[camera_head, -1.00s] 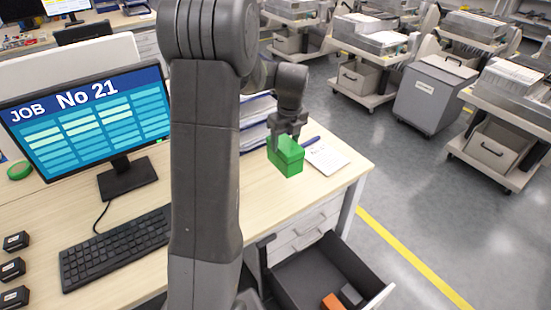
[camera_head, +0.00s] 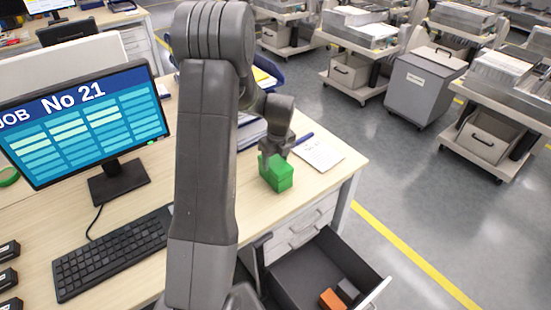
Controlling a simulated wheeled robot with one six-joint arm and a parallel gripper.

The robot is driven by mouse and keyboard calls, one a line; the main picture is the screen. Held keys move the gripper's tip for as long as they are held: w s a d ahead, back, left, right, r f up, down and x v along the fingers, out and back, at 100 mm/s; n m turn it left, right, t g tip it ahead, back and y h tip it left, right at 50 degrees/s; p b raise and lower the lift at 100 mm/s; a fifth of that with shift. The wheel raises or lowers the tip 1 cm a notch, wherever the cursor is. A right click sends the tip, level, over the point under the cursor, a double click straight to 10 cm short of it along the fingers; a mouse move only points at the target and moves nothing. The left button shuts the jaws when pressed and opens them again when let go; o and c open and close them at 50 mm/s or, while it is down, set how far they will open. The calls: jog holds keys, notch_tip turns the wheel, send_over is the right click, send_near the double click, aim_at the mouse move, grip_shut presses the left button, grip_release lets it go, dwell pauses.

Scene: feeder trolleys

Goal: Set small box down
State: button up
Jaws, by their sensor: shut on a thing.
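The small green box (camera_head: 277,176) is at the right part of the light wood desk (camera_head: 318,186), left of a notepad. My gripper (camera_head: 272,155) points down and is shut on the green box from above. The box looks low, at or close to the desk top; I cannot tell whether its underside touches. The far side of the box and part of the fingers are hidden.
A notepad (camera_head: 318,154) and blue pen lie right of the box. Paper trays (camera_head: 250,132) stand behind. An open drawer (camera_head: 300,268) with an orange block (camera_head: 332,299) and a grey block (camera_head: 348,289) is below the desk edge. A monitor (camera_head: 85,125) and keyboard (camera_head: 112,250) stand left.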

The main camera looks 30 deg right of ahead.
jog(key=o, duration=1.5)
jog(key=r, duration=0.4)
jog(key=s+r, duration=0.1)
jog(key=r, duration=0.7)
jog(key=shift+s, duration=0.25)
